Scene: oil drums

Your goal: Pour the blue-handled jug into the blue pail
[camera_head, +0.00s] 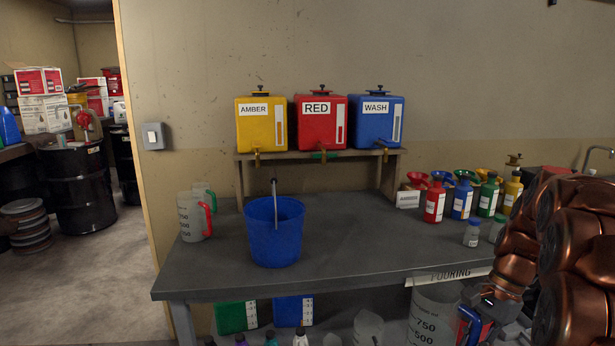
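The blue-handled jug (430,318) is at the lower right, in front of the table edge. It is clear, looks upright, and has 750 and 500 marks; its lower part is cut off by the frame. My gripper (476,318) is at the jug's blue handle and appears shut on it, right of and lower than the pail. The fingertips are partly hidden, and I cannot make out the jug's contents.
A red-handled jug (193,217) and a green-handled one (205,192) stand left of the pail. Yellow, red and blue dispensers (320,138) sit on a rack (240,180) behind. Several coloured bottles (462,202) stand at right. The table (345,250) is clear right of the pail.

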